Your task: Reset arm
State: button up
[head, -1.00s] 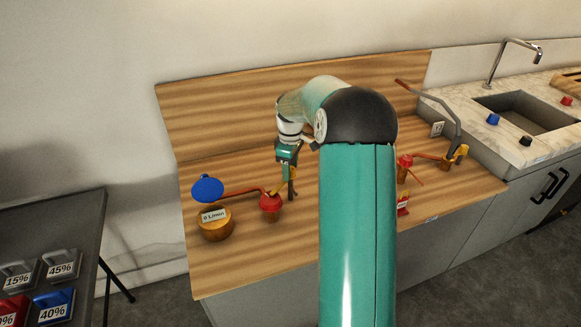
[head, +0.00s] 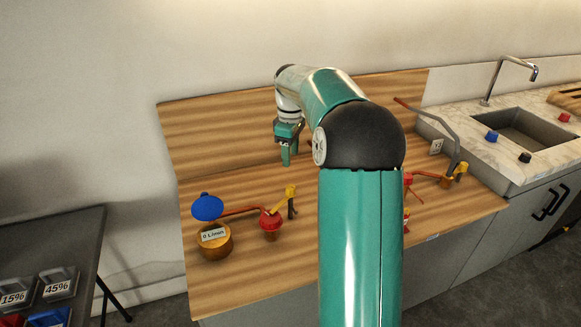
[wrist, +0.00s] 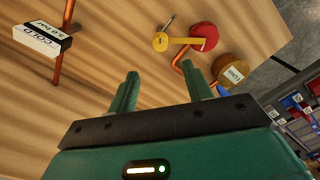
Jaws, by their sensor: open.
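My gripper (head: 287,158) is above the wooden counter (head: 235,277), behind the yellow handle in the head view.
My arm hides the counter's middle. A "COLD" label (wrist: 40,38) is on a pipe. A dark table with percentage-marked blocks (head: 59,284) is at lower left.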

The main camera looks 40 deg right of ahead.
jog(key=shift+r, duration=0.65)
jog(key=s+a+r+m+t, duration=0.1)
jog(key=s+a+r, duration=0.25)
jog(key=a, duration=0.25)
jog(key=s+a+r+m+t+h, duration=0.1)
jog(key=s+a+r, duration=0.1)
jog(key=s+a, duration=0.3)
jog(key=s+a+r+m, duration=0.1)
jog(key=s+a+r, duration=0.15)
jog(key=a, duration=0.45)
jog(key=s+a+f+m+t, duration=0.1)
jog(key=s+a, duration=0.3)
jog(key=s, duration=0.4)
jog(key=s+a+f+m+t+y, duration=0.1)
jog(key=s+a+f+m+t, duration=0.1)
jog(key=s, duration=0.6)
jog(key=a+f+m, duration=0.1)
jog(key=a+f, duration=0.1)
jog(key=a, duration=0.1)
jog(key=shift+a+t, duration=0.15)
jog(key=shift+t, duration=0.15)
